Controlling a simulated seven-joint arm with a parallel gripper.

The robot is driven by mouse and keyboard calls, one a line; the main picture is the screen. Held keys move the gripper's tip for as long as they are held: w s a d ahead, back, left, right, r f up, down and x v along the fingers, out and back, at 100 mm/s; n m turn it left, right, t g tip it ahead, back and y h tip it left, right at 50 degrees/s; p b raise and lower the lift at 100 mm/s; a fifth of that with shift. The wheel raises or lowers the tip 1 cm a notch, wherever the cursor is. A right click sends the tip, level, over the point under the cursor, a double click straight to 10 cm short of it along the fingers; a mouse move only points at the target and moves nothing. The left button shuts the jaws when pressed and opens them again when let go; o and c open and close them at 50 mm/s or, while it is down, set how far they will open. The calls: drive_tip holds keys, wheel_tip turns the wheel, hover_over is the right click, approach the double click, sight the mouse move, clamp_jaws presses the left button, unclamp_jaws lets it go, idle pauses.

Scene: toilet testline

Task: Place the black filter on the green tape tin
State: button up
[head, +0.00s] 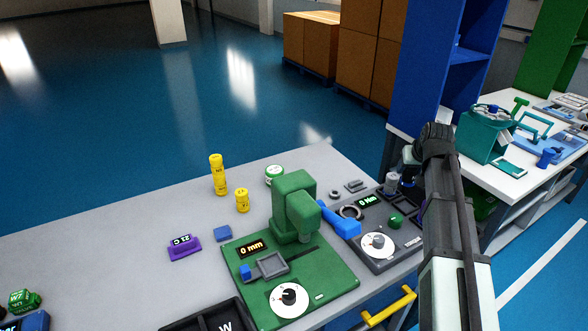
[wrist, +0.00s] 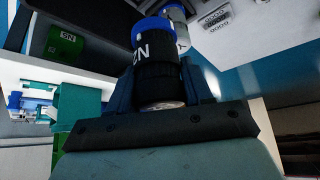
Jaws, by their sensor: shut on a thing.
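My gripper (wrist: 158,72) is shut on a black cylinder (wrist: 156,82) with a blue band and white lettering, which I take for the black filter. It sits between the blue fingers in the wrist view. In the head view my gripper (head: 409,170) is at the right end of the grey table, above the dark panel; the filter is too small and dark to make out there. A round green-and-white tin (head: 275,174), likely the green tape tin, stands on the table behind the green machine, well left of my gripper.
The green machine (head: 294,205) with a dial stands between the tin and the table's front. A dark panel (head: 372,252) with a dial and a blue handle (head: 341,222) is right of it. Yellow cylinders (head: 218,175) stand left of the tin. A blue shelf (head: 440,60) rises behind my arm.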

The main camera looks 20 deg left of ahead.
drive_tip(key=s+a+n+y, duration=0.1)
drive_tip(key=s+a+n, duration=0.15)
drive_tip(key=a, duration=1.55)
wheel_tip(320, 180, up, 2)
drive_tip(key=n+g+y, duration=0.1)
drive_tip(key=n, duration=0.1)
hover_over(274, 168)
wheel_tip(274, 168, down, 9)
drive_tip(key=shift+r, duration=0.1)
drive_tip(key=o, duration=1.1)
drive_tip(key=shift+c, duration=0.2)
drive_tip(key=v, duration=1.2)
